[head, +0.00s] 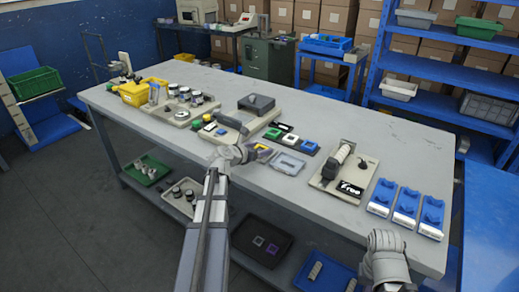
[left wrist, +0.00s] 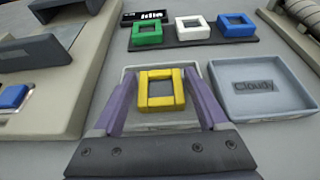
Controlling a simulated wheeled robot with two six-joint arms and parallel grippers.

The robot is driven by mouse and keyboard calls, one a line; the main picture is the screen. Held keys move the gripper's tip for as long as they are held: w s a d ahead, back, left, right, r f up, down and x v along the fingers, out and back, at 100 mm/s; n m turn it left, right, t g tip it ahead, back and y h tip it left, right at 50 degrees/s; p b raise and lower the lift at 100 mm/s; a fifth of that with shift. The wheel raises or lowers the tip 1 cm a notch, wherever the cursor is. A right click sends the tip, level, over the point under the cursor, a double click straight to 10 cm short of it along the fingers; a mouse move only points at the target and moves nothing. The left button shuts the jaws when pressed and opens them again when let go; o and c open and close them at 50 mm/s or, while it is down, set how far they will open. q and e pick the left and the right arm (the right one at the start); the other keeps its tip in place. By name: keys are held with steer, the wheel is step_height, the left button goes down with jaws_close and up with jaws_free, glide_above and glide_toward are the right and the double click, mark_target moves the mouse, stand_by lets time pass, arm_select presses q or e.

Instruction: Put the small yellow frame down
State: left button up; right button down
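The small yellow frame (left wrist: 161,90) is a square ring between the two purple fingertips of my left gripper (left wrist: 160,78), which look closed on its sides. It is over the left compartment of a pale tray (left wrist: 267,117); whether it touches the floor cannot be told. The tray's right compartment reads "Cloudy" and is empty. In the head view my left gripper (head: 262,150) is at the tray (head: 287,165), with a bit of yellow showing. My right gripper (head: 384,243) is low at the table's front edge; its fingers are unclear.
Green (left wrist: 147,34), white (left wrist: 192,28) and blue (left wrist: 236,25) frames lie on a dark strip behind the tray. A beige base (left wrist: 60,90) stands close to the left. A roller device (head: 342,165) and blue blocks (head: 405,205) are to the right.

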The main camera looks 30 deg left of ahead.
arm_select(q)
steer(key=shift+r, duration=0.2)
steer(key=p+v, duration=0.4)
steer(key=v, duration=0.6)
steer(key=shift+s+r, duration=0.1)
steer(key=shift+s, duration=0.05)
steer(key=shift+p+v, duration=0.45)
steer(key=shift+v, duration=0.4)
